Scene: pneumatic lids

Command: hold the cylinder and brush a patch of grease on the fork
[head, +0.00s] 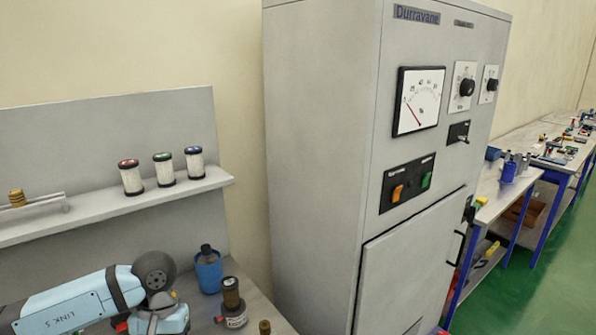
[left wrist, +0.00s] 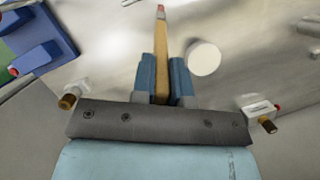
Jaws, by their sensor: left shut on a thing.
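My left gripper (left wrist: 162,84) is shut on a slim wooden-handled tool (left wrist: 161,48), seemingly the brush. The tool points away from the palm and ends in a small red and pale tip. A round white disc (left wrist: 203,58) shows just right of it; I cannot tell whether it holds grease. In the head view, my left arm comes in at the lower left, and its fingers are not visible. A metal rod with a brass end lies on the shelf at far left (head: 35,202); I cannot tell whether it is the cylinder. I cannot make out the fork. My right gripper is out of view.
Filter cartridges with red, green and blue caps (head: 164,169) stand on the shelf (head: 110,208). A blue container (head: 208,272) and a dark-topped bottle (head: 232,303) stand on the bench near my arm. A tall grey cabinet (head: 320,130) blocks the middle. A blue bin (left wrist: 40,55) is at upper left.

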